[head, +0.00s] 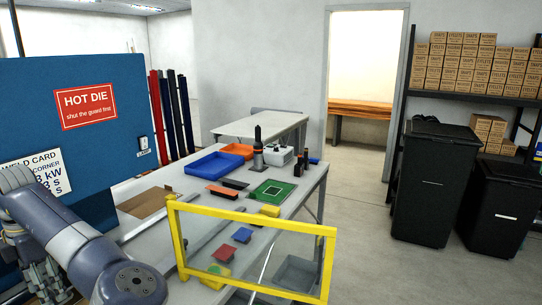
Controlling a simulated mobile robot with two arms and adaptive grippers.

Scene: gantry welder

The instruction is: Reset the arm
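My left arm (75,245) comes in at the lower left, grey-blue and bent, in front of the blue panel. My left gripper (45,283) hangs below it at the picture's bottom left edge. It is partly cut off and dark, so I cannot tell whether its fingers are open or shut. I see nothing clearly held in it. My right arm and gripper are not in view. No other item in view is clearly the arm of the task. A small black upright tool (258,150) stands on the worktable.
A yellow-framed clear guard (328,262) stands across the table's near side. A blue panel with signs (105,140) stands left. Black bins (432,195) stand right; floor between is clear.

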